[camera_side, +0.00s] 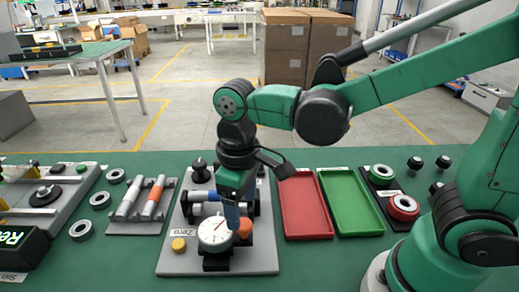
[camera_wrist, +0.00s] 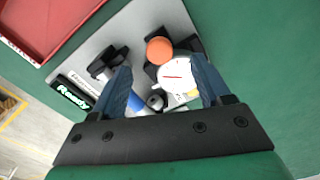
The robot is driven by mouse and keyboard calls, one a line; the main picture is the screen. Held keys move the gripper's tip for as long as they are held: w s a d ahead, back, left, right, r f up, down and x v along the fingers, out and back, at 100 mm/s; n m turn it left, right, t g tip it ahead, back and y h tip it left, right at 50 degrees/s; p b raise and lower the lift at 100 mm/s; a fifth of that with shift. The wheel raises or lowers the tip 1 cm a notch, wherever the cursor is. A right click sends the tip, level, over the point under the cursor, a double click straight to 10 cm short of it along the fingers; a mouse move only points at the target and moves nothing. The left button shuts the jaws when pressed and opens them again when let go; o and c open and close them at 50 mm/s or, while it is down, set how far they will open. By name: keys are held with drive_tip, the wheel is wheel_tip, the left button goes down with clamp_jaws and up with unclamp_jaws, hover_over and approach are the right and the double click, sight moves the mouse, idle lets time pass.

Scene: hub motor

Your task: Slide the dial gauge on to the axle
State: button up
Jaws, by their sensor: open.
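The dial gauge (camera_side: 214,229) has a round white face and a red needle. It sits at a dark stand on the grey plate, beside an orange knob (camera_side: 245,228). In the wrist view the dial gauge (camera_wrist: 177,74) lies between my open fingers, nearer the right one, with the orange knob (camera_wrist: 160,49) beside it. My gripper (camera_side: 232,222) points down close over the gauge; it shows open in the wrist view (camera_wrist: 160,63), and I cannot tell whether it touches. A blue and silver bar (camera_side: 205,209), perhaps the axle, lies behind the gauge, partly hidden by my gripper.
The grey plate (camera_side: 255,262) carries a yellow button (camera_side: 178,245). A red tray (camera_side: 305,207) and a green tray (camera_side: 350,205) lie to the right. A rack with grey and orange cylinders (camera_side: 152,200) and several rings lie to the left. The table front is clear.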

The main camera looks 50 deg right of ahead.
sight(244, 223)
drive_tip(key=shift+f, duration=2.1)
clamp_jaws()
